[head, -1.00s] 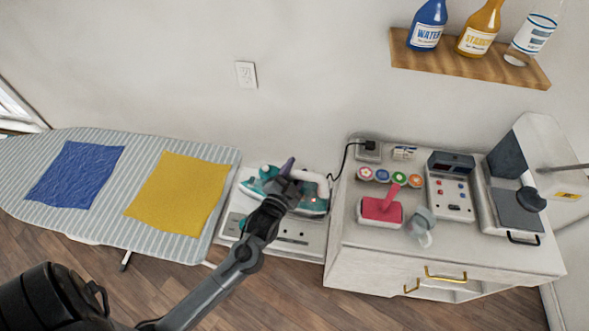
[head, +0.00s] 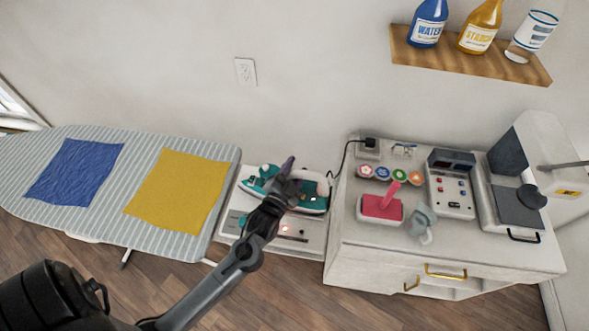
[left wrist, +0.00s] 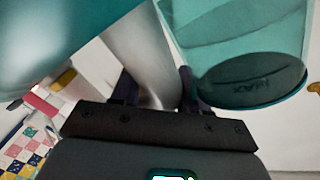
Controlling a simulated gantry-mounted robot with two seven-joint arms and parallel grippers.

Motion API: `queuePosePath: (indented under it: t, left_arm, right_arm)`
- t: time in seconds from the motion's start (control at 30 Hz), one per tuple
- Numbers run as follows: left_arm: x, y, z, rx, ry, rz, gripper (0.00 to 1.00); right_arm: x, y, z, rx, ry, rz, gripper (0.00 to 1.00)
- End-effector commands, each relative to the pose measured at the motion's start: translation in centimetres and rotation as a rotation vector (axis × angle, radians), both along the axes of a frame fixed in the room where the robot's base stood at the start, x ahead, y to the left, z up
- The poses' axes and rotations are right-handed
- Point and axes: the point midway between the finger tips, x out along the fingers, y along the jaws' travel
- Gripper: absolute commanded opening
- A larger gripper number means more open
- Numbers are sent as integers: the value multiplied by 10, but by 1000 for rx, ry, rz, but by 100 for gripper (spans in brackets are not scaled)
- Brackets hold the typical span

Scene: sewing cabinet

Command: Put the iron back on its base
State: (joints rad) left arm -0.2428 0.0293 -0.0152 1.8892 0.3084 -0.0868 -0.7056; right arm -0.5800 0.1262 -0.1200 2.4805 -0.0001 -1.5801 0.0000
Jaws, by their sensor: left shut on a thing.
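The iron (head: 313,204) is teal with a pale handle and sits at the flat white base (head: 232,222) between the ironing board and the cabinet. My left gripper (head: 286,180) reaches over the iron and hides its middle. In the left wrist view the fingers (left wrist: 157,90) are shut on the iron's handle (left wrist: 145,50), with teal body parts on both sides. A small reddish light shows on the base's front panel. Whether the iron's underside fully touches the base cannot be told. My right gripper is not in view.
The striped ironing board (head: 105,224) at left holds a blue cloth (head: 75,172) and a yellow cloth (head: 178,191). The cabinet (head: 350,262) at right carries a red-topped item (head: 382,207), several round spools and a sewing machine (head: 515,207). A black cord (head: 345,155) runs beside the base.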

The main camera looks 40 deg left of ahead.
Motion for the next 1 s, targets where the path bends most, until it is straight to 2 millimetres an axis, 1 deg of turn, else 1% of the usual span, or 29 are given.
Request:
queuePosePath:
  t: [0.03, 0.23, 0.27, 0.43, 0.63, 0.67, 0.77, 0.87, 1.0]
  left_arm:
    - [1, 0, 3, 2, -9, 0, 0]
    - [1, 0, 0, 2, -10, -1, 0]
    - [1, 0, 0, 2, -10, -1, 48]
    - [1, 0, -1, 1, -6, 0, 74]
    - [0, 0, -2, 0, -3, 0, 74]
    - [-1, 0, -7, -2, 7, -1, 74]
    - [-2, -1, -7, -2, 5, 0, 74]
    - [-8, -2, -7, -2, 5, 0, 74]
    - [-24, -7, -6, -2, 5, 0, 74]
  right_arm:
    - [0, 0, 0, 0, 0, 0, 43]
    - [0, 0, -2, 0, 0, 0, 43]
    - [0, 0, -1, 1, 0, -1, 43]
    - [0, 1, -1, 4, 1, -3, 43]
    - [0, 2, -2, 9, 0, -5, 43]
    - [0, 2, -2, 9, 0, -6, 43]
    - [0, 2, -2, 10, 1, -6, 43]
    - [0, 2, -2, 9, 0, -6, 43]
    - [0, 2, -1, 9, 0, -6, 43]
